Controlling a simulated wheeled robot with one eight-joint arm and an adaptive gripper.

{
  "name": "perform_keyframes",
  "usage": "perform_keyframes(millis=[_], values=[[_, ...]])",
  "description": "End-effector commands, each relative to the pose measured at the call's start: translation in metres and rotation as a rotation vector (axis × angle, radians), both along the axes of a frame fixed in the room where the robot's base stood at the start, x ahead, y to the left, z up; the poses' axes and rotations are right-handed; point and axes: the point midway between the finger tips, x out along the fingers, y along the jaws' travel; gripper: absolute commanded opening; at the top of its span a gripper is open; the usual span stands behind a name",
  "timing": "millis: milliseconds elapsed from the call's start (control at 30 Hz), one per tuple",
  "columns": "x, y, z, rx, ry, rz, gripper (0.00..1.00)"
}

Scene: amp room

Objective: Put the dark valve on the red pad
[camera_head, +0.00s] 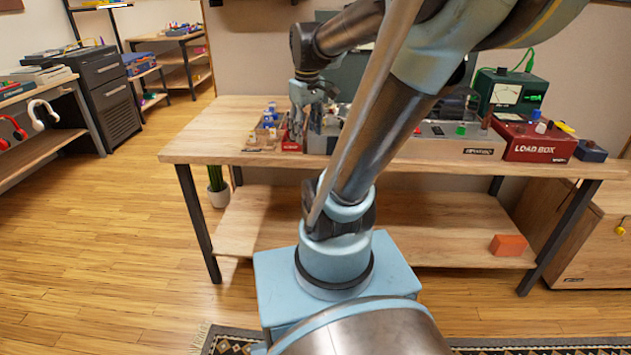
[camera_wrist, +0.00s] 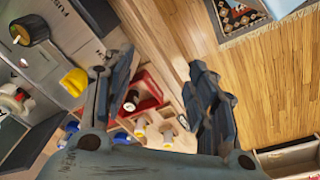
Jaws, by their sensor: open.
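My gripper (camera_wrist: 150,76) is open, its two dark fingers spread with nothing held between them. In the head view my gripper (camera_head: 312,92) points down over the workbench. A red piece (camera_wrist: 151,91), seemingly the red pad, shows between the fingers in the wrist view; it also shows on the bench (camera_head: 292,141) below my gripper. A small dark cylinder with a pale end (camera_wrist: 131,100), seemingly the dark valve, appears against the red. I cannot tell whether it rests there or stands in front of it. The arm hides part of the bench.
Several small pale and blue pieces lie beside the red piece in a wooden tray (camera_head: 262,136). A grey device (camera_head: 455,140), a red load box (camera_head: 533,141) and a green meter (camera_head: 508,95) stand to the right. The bench's left end (camera_head: 200,140) is clear.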

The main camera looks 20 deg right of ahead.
Motion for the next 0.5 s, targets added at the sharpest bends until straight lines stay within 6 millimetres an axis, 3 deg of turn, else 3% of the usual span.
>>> perform_keyframes(millis=[100, 300, 500], values=[[-0.032, 0.000, -0.023, 0.014, -0.017, -0.104, 0.52], [-0.076, 0.000, -0.065, 0.041, -0.046, -0.283, 0.52], [-0.104, 0.000, -0.098, 0.064, -0.067, -0.413, 0.52]])
